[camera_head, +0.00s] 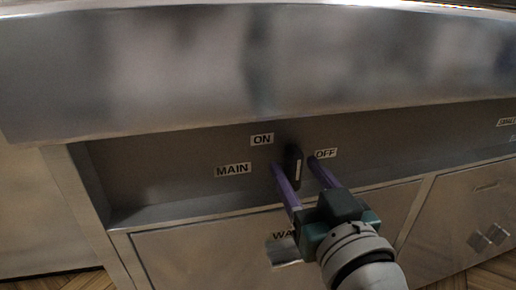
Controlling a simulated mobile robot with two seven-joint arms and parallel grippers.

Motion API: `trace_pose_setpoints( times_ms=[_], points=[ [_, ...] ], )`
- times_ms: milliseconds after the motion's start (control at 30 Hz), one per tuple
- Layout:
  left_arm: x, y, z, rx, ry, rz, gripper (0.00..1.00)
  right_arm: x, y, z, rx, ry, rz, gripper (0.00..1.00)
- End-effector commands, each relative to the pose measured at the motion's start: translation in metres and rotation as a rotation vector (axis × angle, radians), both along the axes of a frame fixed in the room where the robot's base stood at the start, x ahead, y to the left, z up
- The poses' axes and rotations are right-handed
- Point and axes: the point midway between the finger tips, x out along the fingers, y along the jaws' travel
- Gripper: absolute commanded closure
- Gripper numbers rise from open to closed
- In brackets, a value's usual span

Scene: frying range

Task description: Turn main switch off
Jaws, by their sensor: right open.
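The main switch (295,167) is a small black lever on the recessed grey panel, between the ON label (262,140) and the OFF label (325,153). The MAIN label (233,170) is to its left. The lever looks close to upright; I cannot tell which setting it is in. My right gripper (295,164) is open, with one purple finger on the left of the lever and the other on its right. I cannot tell whether either finger touches the lever. My left gripper is not in view.
The metal front of the range (250,65) overhangs the recessed panel from above. Below are cabinet doors (190,255), one with a label partly hidden by my right gripper. Another label (506,122) is at the far right. Wooden floor shows at the bottom corners.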

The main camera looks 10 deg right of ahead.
Motion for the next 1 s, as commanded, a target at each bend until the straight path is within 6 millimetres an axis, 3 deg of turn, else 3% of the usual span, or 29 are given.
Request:
trace_pose_setpoints(
  times_ms=[200,700,1000],
  points=[
    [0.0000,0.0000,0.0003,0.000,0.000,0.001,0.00,0.0001,0.0000,0.0003,0.000,0.000,0.000,0.45],
    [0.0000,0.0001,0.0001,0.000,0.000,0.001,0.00,-0.0002,0.0000,0.0003,0.000,0.000,0.000,1.00],
    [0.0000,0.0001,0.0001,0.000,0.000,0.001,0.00,-0.0002,0.0000,0.0003,0.001,-0.001,0.000,1.00]
  ],
)
